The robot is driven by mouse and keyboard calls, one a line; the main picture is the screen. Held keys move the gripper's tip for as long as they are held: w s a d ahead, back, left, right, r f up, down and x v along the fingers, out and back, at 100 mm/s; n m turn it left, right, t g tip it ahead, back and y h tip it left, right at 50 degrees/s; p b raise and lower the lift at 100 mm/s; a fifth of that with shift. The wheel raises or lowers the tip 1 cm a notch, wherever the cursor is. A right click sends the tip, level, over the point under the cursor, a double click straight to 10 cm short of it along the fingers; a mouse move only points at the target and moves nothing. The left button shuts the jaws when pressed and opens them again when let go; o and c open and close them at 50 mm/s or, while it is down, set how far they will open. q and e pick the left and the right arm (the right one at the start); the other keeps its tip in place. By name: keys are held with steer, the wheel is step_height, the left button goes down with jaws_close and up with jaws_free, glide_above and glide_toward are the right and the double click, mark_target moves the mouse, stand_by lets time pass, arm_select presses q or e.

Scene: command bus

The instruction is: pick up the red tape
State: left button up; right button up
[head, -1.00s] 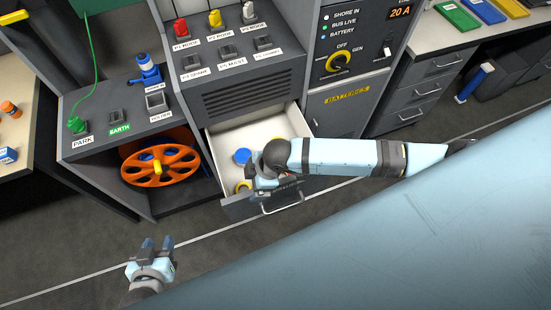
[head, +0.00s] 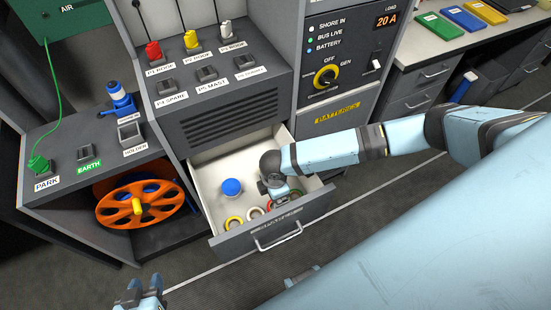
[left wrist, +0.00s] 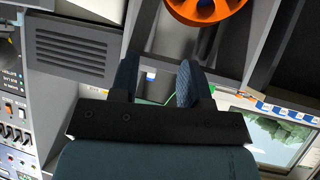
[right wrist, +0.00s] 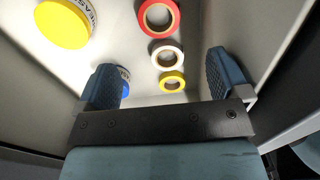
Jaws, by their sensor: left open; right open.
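The red tape (right wrist: 160,33) is a ring lying on the floor of the open drawer (head: 205,180). In the right wrist view it is at the top, beyond a white tape (right wrist: 167,67) and a yellow tape (right wrist: 172,90). In the head view my right gripper (head: 277,193) mostly hides it. My left gripper (head: 143,286) is open and empty outside the drawer, low at the left.
A blue round item (head: 231,187) stands in the drawer. A yellow round item (right wrist: 62,26) shows near the drawer's side in the right wrist view. The drawer walls surround the right gripper. An orange reel (head: 140,207) sits in the bay to the left.

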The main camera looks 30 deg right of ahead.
step_height(320, 180, down, 10)
steer(key=shift+f+b, duration=0.1)
steer(key=shift+b, duration=0.8)
steer(key=c, duration=1)
